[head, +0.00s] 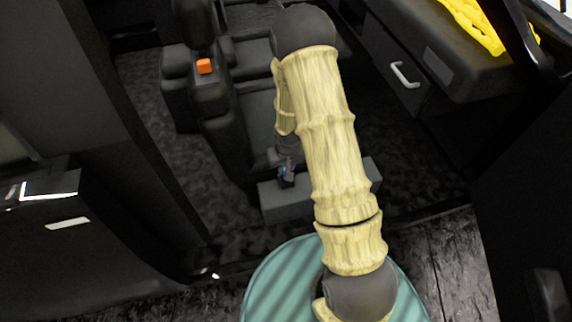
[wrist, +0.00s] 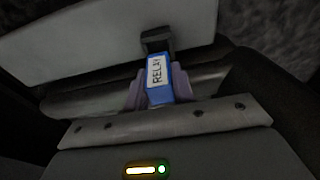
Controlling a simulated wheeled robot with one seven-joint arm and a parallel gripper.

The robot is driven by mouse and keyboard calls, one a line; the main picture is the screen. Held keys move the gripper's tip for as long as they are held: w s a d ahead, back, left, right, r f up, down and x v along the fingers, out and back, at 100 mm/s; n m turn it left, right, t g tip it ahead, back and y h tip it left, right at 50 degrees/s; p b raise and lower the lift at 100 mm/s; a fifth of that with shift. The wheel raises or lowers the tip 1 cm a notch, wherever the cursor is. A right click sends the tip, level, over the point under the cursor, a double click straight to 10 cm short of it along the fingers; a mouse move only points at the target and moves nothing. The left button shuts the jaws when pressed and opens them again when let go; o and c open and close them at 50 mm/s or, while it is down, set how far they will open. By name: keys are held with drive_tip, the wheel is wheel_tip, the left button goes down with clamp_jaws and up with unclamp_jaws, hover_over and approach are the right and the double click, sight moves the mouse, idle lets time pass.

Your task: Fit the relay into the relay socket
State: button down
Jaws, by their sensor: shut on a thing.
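The relay is a small blue block with a white label reading RELAY, in the middle of the wrist view (wrist: 157,79). My gripper (wrist: 158,88) is shut on it, with a purple finger on each side. A dark block that looks like the relay socket (wrist: 157,36) stands on a light grey surface just beyond the relay's far end. I cannot tell whether the relay touches it or is inside it. The socket cannot be made out there.
A dark seat or console with an orange button (head: 204,66) stands at the upper left. A drawer with a pale handle (head: 405,75) and a bench with a yellow item (head: 475,22) are at the upper right. Dark carpet (head: 165,120) lies open at left. My arm covers the middle.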

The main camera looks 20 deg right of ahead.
drive_tip(key=shift+f+b, duration=0.45)
drive_tip(key=shift+f, duration=0.5)
drive_tip(key=shift+f+b, duration=0.7)
drive_tip(key=shift+f, duration=0.65)
idle(1.5)
drive_tip(key=c, duration=1.1)
unclamp_jaws()
drive_tip(key=shift+r, duration=0.15)
wheel_tip(320, 180, up, 17)
drive_tip(key=s+p, duration=0.2)
drive_tip(key=p, duration=0.2)
drive_tip(key=shift+s, duration=0.35)
